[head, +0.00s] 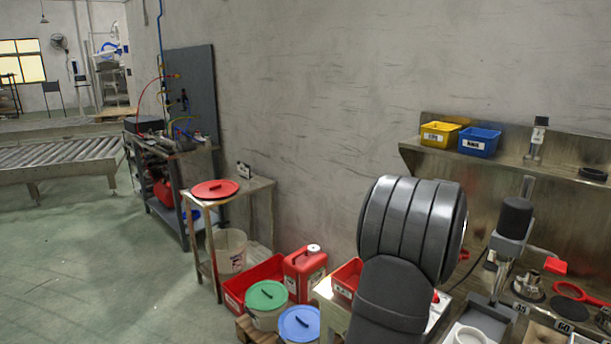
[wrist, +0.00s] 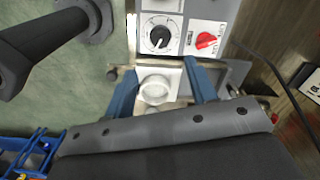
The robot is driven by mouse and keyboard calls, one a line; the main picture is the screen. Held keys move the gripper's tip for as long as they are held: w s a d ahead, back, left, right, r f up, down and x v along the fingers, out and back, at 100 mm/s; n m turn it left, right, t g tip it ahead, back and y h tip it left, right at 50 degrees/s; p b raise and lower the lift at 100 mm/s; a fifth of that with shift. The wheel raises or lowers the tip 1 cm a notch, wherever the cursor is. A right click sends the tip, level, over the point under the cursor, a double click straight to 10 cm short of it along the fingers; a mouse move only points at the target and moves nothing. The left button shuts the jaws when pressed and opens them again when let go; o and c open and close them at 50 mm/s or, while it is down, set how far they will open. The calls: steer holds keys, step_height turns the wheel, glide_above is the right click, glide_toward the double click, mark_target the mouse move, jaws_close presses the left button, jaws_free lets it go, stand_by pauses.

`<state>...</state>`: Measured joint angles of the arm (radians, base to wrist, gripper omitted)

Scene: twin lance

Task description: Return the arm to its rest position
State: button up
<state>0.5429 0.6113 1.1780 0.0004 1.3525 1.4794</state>
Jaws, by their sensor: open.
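My arm (head: 412,230) rises large and grey in the right half of the head view and hides part of the bench behind it. My gripper (wrist: 161,72) shows in the wrist view as two blue fingers spread apart. It is open, with nothing gripped. A white round cup-like piece (wrist: 155,89) shows in the gap between the fingers; how far below them it lies I cannot tell. The gripper's fingers do not show in the head view.
A panel with a black dial (wrist: 158,38) and a red knob (wrist: 206,41) lies beyond the fingertips. A steel shelf holds a yellow bin (head: 440,134) and a blue bin (head: 479,141). A black-topped stand (head: 515,216) is right of my arm. Open floor (head: 110,270) lies left.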

step_height(320, 180, up, 6)
steer(key=f, duration=0.1)
step_height(320, 180, down, 17)
steer(key=shift+r+n, duration=0.2)
steer(key=shift+n, duration=1.4)
steer(key=n, duration=0.7)
steer(key=shift+s, duration=0.15)
steer(key=n, duration=0.7)
steer(key=shift+s+d, duration=0.1)
